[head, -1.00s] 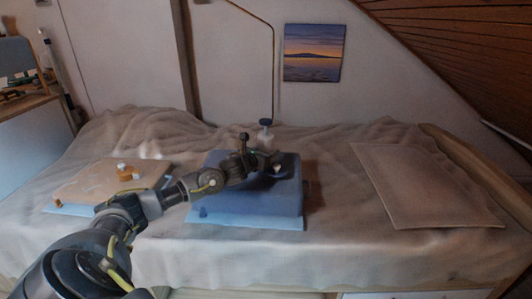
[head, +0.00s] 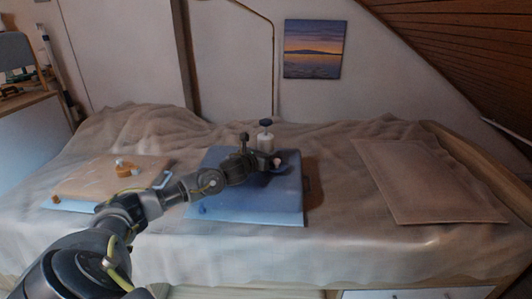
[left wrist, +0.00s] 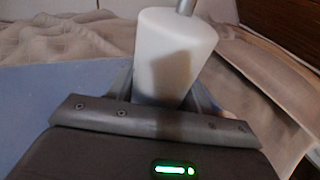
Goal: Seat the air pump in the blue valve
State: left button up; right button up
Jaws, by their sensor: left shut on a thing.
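The air pump (head: 265,143) is a white cylinder with a dark blue handle on top, seen at the middle of the head view. My left gripper (head: 264,161) is shut on it. In the left wrist view the white pump body (left wrist: 174,55) fills the space between the fingers, with a grey rod at its top. The blue valve (head: 283,168) appears as a dark blue round piece with a white part, on the blue cushion (head: 250,195), just right of the gripper and partly hidden. The pump's lower end is hidden, so I cannot tell whether it touches anything. My right gripper is out of view.
A tan cushion (head: 85,184) with an orange valve (head: 124,171) lies to the left on the bed. A flat beige panel (head: 425,185) lies to the right. The wall is behind the bed, and a thin curved pole (head: 273,70) rises behind the pump.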

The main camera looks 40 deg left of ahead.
pick_arm(q)
jog(key=shift+f+b, duration=0.4)
jog(key=shift+f, duration=0.1)
jog(key=o, duration=1.2)
jog(key=shift+o, duration=0.2)
jog(key=shift+s, duration=0.1)
jog(key=v, duration=1)
jog(key=shift+s+d, duration=0.1)
jog(key=shift+s, duration=0.2)
